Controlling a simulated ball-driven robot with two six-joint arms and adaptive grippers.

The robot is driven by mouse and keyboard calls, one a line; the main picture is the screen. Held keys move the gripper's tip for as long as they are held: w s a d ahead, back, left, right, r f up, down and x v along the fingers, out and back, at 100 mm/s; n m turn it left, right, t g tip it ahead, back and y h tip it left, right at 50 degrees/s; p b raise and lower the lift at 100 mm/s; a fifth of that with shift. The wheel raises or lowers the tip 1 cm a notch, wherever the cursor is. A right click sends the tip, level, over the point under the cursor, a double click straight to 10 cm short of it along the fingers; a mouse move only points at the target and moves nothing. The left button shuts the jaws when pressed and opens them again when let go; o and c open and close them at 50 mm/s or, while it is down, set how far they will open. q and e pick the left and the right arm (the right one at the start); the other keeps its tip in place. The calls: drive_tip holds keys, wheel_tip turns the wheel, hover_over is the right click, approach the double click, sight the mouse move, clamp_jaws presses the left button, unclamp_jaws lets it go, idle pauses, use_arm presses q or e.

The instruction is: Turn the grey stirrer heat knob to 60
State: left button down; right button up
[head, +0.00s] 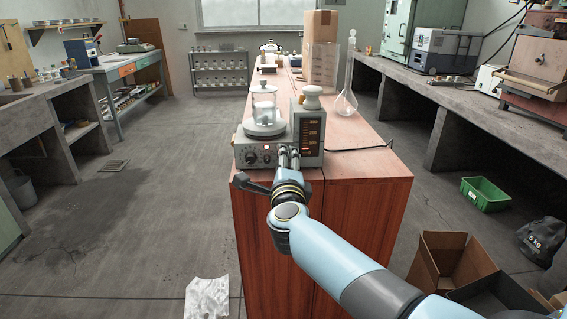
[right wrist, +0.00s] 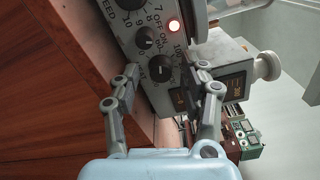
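The grey stirrer (head: 245,154) stands near the front end of the wooden bench, with a glass beaker (head: 264,108) on top. Its control panel faces me. My right gripper (head: 289,153) is at the panel's right side. In its wrist view the right gripper (right wrist: 172,80) has its fingers spread, with the dark knob between them; contact is unclear. My left gripper is out of view.
A taller grey unit (head: 309,130) with orange markings and a white-topped part stands right beside the stirrer. A glass flask (head: 346,103) stands farther right, with a black cable near it. A cardboard box (head: 319,38) stands at the back. The floor to the left is open.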

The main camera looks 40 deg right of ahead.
drive_tip(key=shift+s+a, duration=0.15)
drive_tip(key=shift+s, duration=0.05)
drive_tip(key=v, duration=1.1)
drive_tip(key=shift+s, duration=0.25)
drive_tip(key=s+a+f+n+g+y+b, duration=0.1)
drive_tip(key=s+f+n+g+y, duration=0.15)
drive_tip(key=s+f+n, duration=0.6)
drive_tip(key=s+f+n+g+y, duration=0.1)
drive_tip(key=s+f+n+y, duration=0.2)
drive_tip(key=f, duration=1)
drive_tip(key=s+a+f+n+g+y+b, duration=0.1)
drive_tip(key=s+f+n+y, duration=0.3)
drive_tip(key=f, duration=0.7)
drive_tip(key=s+d+f+n+g, duration=0.1)
drive_tip(key=s+f+n+g, duration=0.2)
drive_tip(key=s, duration=0.7)
drive_tip(key=s+d+f+n+g, duration=0.1)
drive_tip(key=s+f+n+g, duration=0.2)
drive_tip(key=s, duration=0.7)
drive_tip(key=s+d+f+n+g, duration=0.1)
drive_tip(key=s+f+n+g, duration=0.3)
drive_tip(key=s+f+n, duration=0.2)
drive_tip(key=s+f, duration=0.2)
drive_tip(key=s, duration=0.2)
drive_tip(key=shift+f+h, duration=0.35)
drive_tip(key=shift+f, duration=0.05)
